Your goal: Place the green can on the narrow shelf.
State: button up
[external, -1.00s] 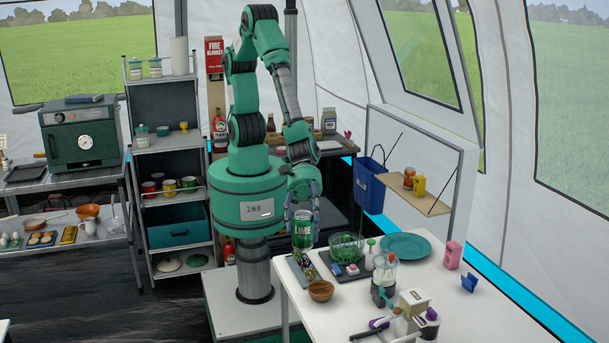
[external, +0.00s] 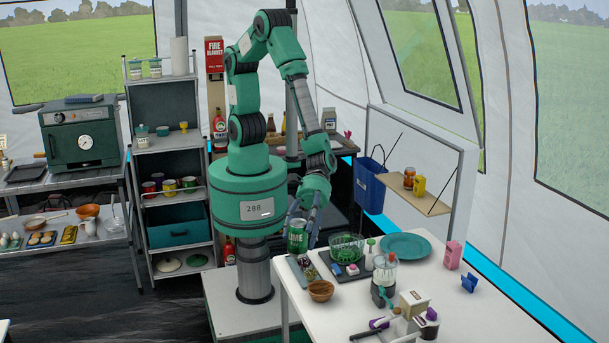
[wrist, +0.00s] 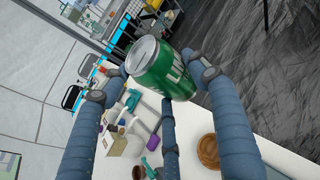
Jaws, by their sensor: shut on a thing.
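The green can (external: 297,236), with a silver top and white lettering, is held in my gripper (external: 300,225) above the left end of the white table. In the wrist view the green can (wrist: 165,70) sits tilted between the blue-grey fingers of my gripper (wrist: 152,78), which are shut on it. The narrow shelf (external: 403,193) is a thin wooden board on the panel to the right of my arm, hung with dark stays. An orange-brown jar (external: 409,177) and a yellow container (external: 419,187) stand on it. The can is left of the shelf and lower in the picture.
Below the can are a tray (external: 293,264) and a wooden bowl (external: 320,290). A green glass bowl (external: 346,248), a teal plate (external: 405,246) and a blender (external: 384,279) stand on the table. A blue bin (external: 369,186) hangs left of the shelf. Bare shelf shows beside the jars.

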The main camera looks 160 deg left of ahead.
jog(key=s+a+f+m+g+h, duration=0.3)
jog(key=s+f+m+g+h, duration=0.15)
jog(key=s+f, duration=0.5)
jog(key=s+a+f+m+g, duration=0.3)
jog(key=s+a+m+g, duration=0.2)
jog(key=s, duration=0.7)
jog(key=s+a+f+m+g+p, duration=0.15)
jog(key=s+a+m+g, duration=0.3)
jog(key=s, duration=0.85)
jog(key=s+a+f+m+g+b, duration=0.1)
jog(key=s+a+f+m+g, duration=0.3)
jog(key=s, duration=0.8)
jog(key=s+a+r+m+g+y+p, duration=0.1)
jog(key=s+a+r+m+g+y, duration=0.15)
jog(key=s+a+m+y, duration=0.5)
jog(key=s+a+r+m+g+y, duration=0.1)
jog(key=s+a+m+g+y, duration=0.25)
jog(key=s+a, duration=0.85)
jog(key=s+a+m+t+y, duration=0.2)
jog(key=a+m+y, duration=0.3)
jog(key=a, duration=0.5)
jog(key=s+a+r+m+t+y, duration=0.1)
jog(key=s+a+m+y, duration=0.3)
jog(key=a, duration=0.6)
jog(key=shift+s+m+t+y+p, duration=0.15)
jog(key=shift+m+t+y+p, duration=0.2)
jog(key=shift+m+t+y, duration=0.5)
